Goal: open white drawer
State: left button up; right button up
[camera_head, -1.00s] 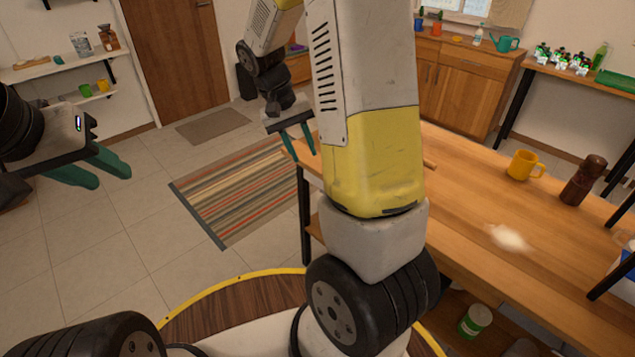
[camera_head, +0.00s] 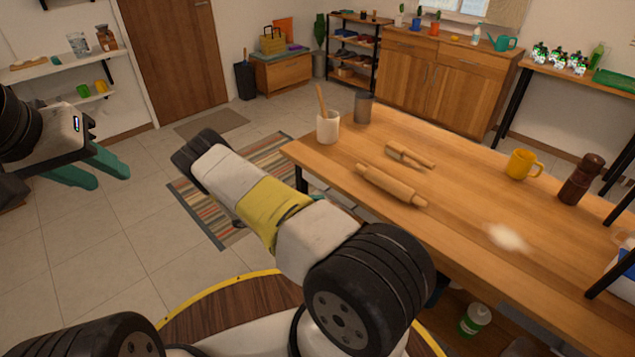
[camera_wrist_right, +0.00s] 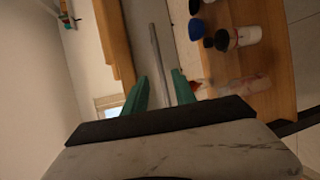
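In the right wrist view a pale panel, apparently the white drawer's front (camera_wrist_right: 181,40), carries a long thin grey bar handle (camera_wrist_right: 156,50). My right gripper (camera_wrist_right: 160,75) is open, with its green fingertips on either side of the bar. I cannot tell whether they touch it. The drawer and the right gripper are hidden in the head view. My left gripper (camera_head: 98,180) is open and empty in the head view, over the floor at the left, well away from the table.
The wooden table (camera_head: 460,215) holds a rolling pin (camera_head: 391,185), a utensil crock (camera_head: 328,127), a yellow mug (camera_head: 522,164) and a brown mill (camera_head: 582,180). Beside the panel, a wooden shelf (camera_wrist_right: 230,75) carries several containers. A striped rug (camera_head: 207,214) lies on the floor.

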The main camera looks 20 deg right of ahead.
aim_at(336, 201)
jog(key=d, duration=0.2)
jog(key=d+f, duration=0.1)
jog(key=d, duration=0.4)
jog(key=shift+d+f, duration=0.3)
jog(key=shift+c, duration=0.3)
grip_shut()
jog(key=shift+s, duration=0.1)
dwell(0.7)
